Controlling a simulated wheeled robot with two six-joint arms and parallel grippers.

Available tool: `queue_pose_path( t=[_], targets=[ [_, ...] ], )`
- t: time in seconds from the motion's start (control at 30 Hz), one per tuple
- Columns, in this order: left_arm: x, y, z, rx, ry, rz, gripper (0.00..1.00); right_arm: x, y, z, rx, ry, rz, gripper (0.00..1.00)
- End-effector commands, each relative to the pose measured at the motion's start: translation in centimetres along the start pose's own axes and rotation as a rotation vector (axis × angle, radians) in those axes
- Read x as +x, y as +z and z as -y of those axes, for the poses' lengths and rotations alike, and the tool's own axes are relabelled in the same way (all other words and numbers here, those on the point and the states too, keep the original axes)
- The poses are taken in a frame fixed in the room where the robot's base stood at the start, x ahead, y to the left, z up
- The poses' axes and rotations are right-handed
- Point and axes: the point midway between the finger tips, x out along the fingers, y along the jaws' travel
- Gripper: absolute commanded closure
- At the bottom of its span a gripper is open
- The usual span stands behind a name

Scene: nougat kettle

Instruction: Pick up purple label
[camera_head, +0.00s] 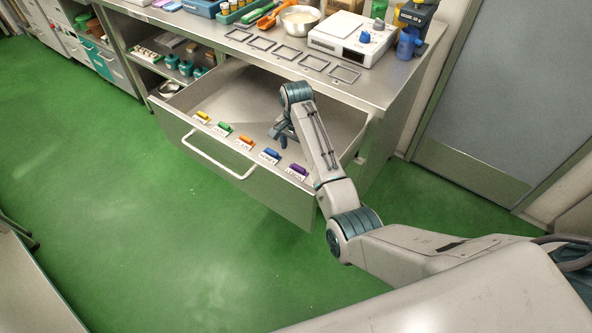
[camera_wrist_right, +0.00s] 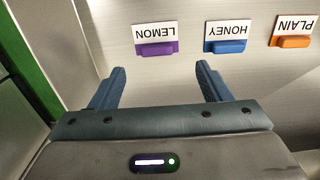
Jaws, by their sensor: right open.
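The purple label (camera_head: 298,169) lies at the right end of a row of labels in the open drawer (camera_head: 222,160). In the right wrist view the purple label (camera_wrist_right: 156,48) has a white card reading LEMON, upside down. My right gripper (camera_head: 283,141) is over the drawer, behind and left of the purple label in the head view. Its fingers (camera_wrist_right: 160,70) are apart and empty in the right wrist view, with the purple label beyond the tips. My left gripper is not in view.
Next to it is a blue HONEY label (camera_head: 270,155), then orange PLAIN (camera_head: 246,141), green (camera_head: 224,128) and yellow (camera_head: 202,116) labels. The drawer's front wall and handle (camera_head: 216,155) are close by. The counter (camera_head: 378,88) above holds a scale (camera_head: 352,38) and several frames.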

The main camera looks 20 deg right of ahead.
Motion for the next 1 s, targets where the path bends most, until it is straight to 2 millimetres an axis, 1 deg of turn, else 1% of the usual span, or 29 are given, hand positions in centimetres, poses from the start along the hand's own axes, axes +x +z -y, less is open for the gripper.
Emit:
queue_pose_path(
  t=[0.1,0.2,0.27,0.37,0.5,0.63,0.73,0.93,1.0],
  targets=[
    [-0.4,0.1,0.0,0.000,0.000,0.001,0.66,1.8,0.0,-0.1,0.000,0.003,0.002,0.29],
    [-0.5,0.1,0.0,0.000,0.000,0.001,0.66,2.8,0.0,-0.1,0.000,0.002,0.001,0.29],
    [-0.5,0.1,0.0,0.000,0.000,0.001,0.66,3.1,0.0,-0.1,0.000,0.001,0.001,0.29],
    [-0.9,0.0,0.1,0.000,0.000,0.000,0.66,4.0,0.1,-0.2,0.000,0.003,0.002,0.29],
    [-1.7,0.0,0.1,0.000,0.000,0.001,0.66,6.0,0.1,-0.4,0.000,0.004,0.002,0.29],
    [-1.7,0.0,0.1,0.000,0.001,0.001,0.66,7.8,0.1,-0.4,0.000,0.001,0.001,0.29],
    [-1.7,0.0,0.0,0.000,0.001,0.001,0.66,8.3,0.1,-0.4,0.001,0.001,0.000,0.29],
    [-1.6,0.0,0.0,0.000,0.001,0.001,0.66,8.4,0.1,-0.3,0.001,0.000,0.000,0.29],
    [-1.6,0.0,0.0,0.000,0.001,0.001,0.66,8.3,0.1,-0.3,0.001,0.000,0.000,0.43]
  ],
)
